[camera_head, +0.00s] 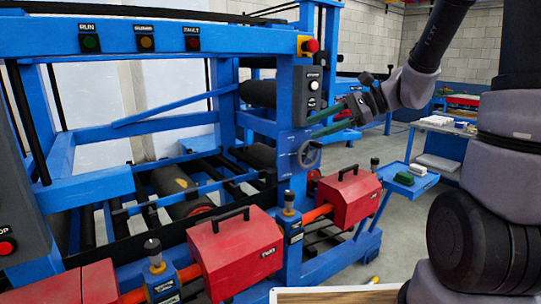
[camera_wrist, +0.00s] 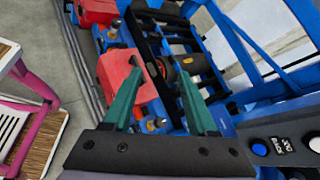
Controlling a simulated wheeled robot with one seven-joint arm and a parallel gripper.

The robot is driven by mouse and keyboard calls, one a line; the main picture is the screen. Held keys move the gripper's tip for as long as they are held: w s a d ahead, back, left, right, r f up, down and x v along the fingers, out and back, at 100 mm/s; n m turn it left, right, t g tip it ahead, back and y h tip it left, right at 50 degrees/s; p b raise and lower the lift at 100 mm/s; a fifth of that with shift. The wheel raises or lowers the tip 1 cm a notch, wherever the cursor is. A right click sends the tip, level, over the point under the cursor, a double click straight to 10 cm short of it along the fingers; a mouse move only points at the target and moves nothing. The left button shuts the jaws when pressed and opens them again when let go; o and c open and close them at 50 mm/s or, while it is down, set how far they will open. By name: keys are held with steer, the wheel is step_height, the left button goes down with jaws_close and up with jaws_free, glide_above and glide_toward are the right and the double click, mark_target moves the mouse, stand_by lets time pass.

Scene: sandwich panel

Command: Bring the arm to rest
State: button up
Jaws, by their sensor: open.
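My arm comes in from the upper right of the head view, bent at the wrist and clear of the machine. Whether a fingertip touches the frame I cannot tell.
Red boxes with black handles (camera_head: 236,248) line the machine's front, with rollers (camera_head: 180,185) behind. A small blue side shelf (camera_head: 408,180) holds a green item. A blue workbench (camera_head: 445,130) stands behind my arm. Open grey floor lies between shelf and bench.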

steer(key=s+d+r+n+t+h, duration=0.4)
steer(key=s+d+r+n+h, duration=0.4)
steer(key=s+d, duration=0.4)
steer(key=n+h, duration=0.1)
steer(key=h, duration=0.1)
steer(key=shift+s+n+t+h, duration=0.25)
steer(key=shift+n+t+h, duration=0.05)
steer(key=shift+n+t, duration=0.1)
